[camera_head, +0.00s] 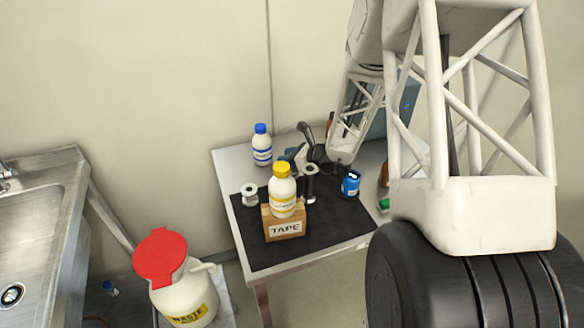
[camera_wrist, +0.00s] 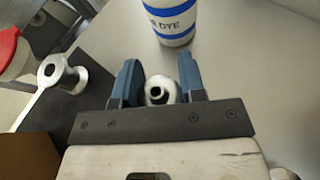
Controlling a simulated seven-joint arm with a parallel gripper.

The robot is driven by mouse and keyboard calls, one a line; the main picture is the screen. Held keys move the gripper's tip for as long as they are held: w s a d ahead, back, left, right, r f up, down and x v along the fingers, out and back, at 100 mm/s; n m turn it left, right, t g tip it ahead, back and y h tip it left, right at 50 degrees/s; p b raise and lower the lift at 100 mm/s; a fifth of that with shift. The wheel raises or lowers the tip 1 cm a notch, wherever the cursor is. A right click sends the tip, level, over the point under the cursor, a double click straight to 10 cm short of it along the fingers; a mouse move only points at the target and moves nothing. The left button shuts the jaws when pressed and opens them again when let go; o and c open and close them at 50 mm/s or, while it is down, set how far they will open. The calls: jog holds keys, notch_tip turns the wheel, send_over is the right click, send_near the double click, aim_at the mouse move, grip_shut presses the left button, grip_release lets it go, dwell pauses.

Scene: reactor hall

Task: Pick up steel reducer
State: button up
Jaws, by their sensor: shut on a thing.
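The steel reducer (camera_wrist: 158,90) is a small pale metal piece with a dark round opening, seen end-on in the wrist view. It sits between the two blue fingers of my gripper (camera_wrist: 160,84), which is shut on it. In the head view my gripper (camera_head: 290,159) is low over the back of the table, behind the yellow-capped bottle. The reducer cannot be made out there. Whether it touches the table is not clear.
A yellow-capped bottle (camera_head: 283,194) stands on a tape box (camera_head: 286,226). A flanged metal piece (camera_head: 249,195), another metal piece (camera_head: 311,182) and a blue jar (camera_head: 350,185) are nearby. The black mat (camera_head: 262,252) is clear in front.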

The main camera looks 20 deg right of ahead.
jog(key=shift+c, duration=0.4)
jog(key=shift+r, duration=5)
